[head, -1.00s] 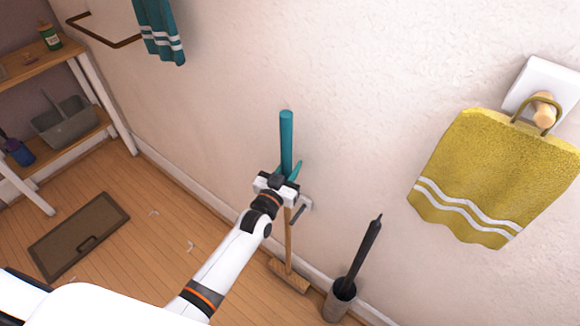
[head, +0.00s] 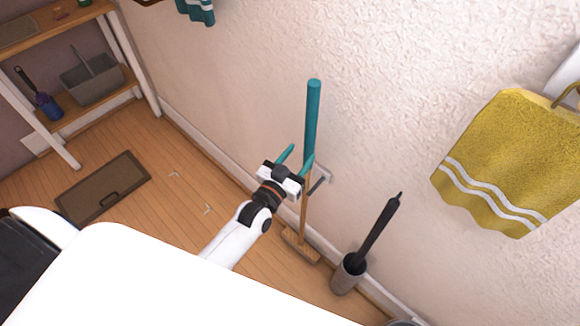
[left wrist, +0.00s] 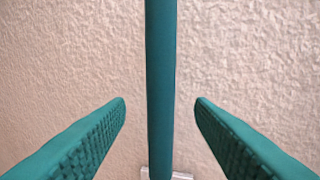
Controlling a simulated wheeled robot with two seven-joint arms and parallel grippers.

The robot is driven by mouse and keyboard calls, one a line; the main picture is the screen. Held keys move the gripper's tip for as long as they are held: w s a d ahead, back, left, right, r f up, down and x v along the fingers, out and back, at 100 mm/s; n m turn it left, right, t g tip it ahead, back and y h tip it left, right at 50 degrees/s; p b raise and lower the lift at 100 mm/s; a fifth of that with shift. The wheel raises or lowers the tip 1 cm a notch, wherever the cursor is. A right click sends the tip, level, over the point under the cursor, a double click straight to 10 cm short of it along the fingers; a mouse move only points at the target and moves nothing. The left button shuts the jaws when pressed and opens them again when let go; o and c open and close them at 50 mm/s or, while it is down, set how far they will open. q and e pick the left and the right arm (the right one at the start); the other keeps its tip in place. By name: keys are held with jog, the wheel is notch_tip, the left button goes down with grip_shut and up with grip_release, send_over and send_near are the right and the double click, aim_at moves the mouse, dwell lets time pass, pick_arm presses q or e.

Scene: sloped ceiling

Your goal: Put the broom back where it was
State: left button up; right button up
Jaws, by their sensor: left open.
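The broom stands nearly upright against the wall. Its teal upper handle (head: 312,120), wooden lower stick and brush head (head: 300,246) show in the head view. A small wall holder (head: 322,176) is at its stick, just below the teal part; the exact contact is partly hidden. My left gripper (head: 299,155) is open, its teal fingers apart and empty, in front of the handle. In the left wrist view the teal handle (left wrist: 161,80) runs vertically between and beyond the two fingertips (left wrist: 160,102), touching neither. My right gripper is not in view.
A grey holder (head: 347,275) with a dark brush stands right of the broom. A yellow towel (head: 505,165) hangs at right. A shelf (head: 110,100) and a brown floor panel (head: 102,188) are at left. Floor between is mostly clear.

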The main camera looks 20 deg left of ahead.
pick_arm(q)
jog(key=s, duration=0.4)
jog(key=shift+s+a, duration=0.1)
jog(key=shift+a, duration=0.2)
jog(key=shift+f, duration=0.1)
jog(key=s+a+f+g+y, duration=0.1)
jog(key=s+f+g, duration=0.35)
jog(key=f, duration=0.85)
jog(key=s+f+g, duration=0.4)
jog(key=s+f, duration=0.2)
jog(key=f, duration=0.7)
jog(key=s+a+f+g, duration=0.1)
jog(key=s+f+g, duration=0.2)
jog(key=s, duration=0.6)
jog(key=s+a+f+g+y, duration=0.1)
jog(key=s+f+g, duration=0.1)
jog(key=s+f, duration=0.6)
jog(key=s+a+f+g, duration=0.1)
jog(key=s+f+g, duration=0.2)
jog(key=s, duration=0.9)
notch_tip(320, 180, down, 4)
jog(key=shift+a+r+m+g+y, duration=0.25)
jog(key=shift+a+m+g+y, duration=0.05)
jog(key=shift+m+g, duration=0.1)
jog(key=shift+w, duration=0.1)
